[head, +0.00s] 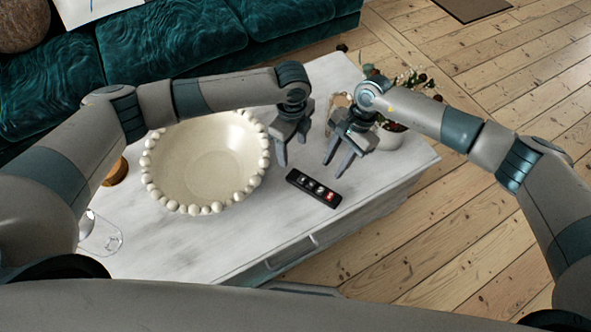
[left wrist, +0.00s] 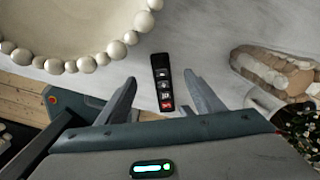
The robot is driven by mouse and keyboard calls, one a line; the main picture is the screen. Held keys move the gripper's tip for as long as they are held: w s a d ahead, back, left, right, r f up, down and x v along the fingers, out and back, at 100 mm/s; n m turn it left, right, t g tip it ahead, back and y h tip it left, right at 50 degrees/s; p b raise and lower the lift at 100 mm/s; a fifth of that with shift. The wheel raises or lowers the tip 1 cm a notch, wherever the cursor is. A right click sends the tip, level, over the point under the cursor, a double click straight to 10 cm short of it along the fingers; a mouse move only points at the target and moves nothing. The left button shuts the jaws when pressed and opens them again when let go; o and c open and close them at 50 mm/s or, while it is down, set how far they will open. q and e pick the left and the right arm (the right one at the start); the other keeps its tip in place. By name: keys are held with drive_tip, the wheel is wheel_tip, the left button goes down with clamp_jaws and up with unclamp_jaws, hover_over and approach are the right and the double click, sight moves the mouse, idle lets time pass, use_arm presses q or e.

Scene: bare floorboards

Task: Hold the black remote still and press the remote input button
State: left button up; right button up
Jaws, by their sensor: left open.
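The black remote (head: 302,181) lies flat on the white table, right of the bowl, with several light buttons and a red one at its right end. In the left wrist view, the remote (left wrist: 162,75) appears in the gap between my left fingers, its red button towards the gripper. My left gripper (head: 292,154) is open and empty, above the table behind the remote. My right gripper (head: 335,170) has its fingers apart with nothing between them, behind and right of the remote. Neither gripper visibly touches the remote.
A large cream bowl with a beaded rim (head: 152,182) stands left of the remote. A white pot with a plant (head: 390,138) stands behind my right gripper. A clear glass (head: 105,238) is at the table's left front. The tabletop (head: 245,235) before the remote is clear.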

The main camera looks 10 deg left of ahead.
sight(293, 174)
use_arm(q)
wheel_tip(293, 174, down, 14)
idle(0.6)
drive_tip(key=c, duration=1.2)
use_arm(e)
drive_tip(key=shift+c, duration=0.3)
clamp_jaws()
idle(0.9)
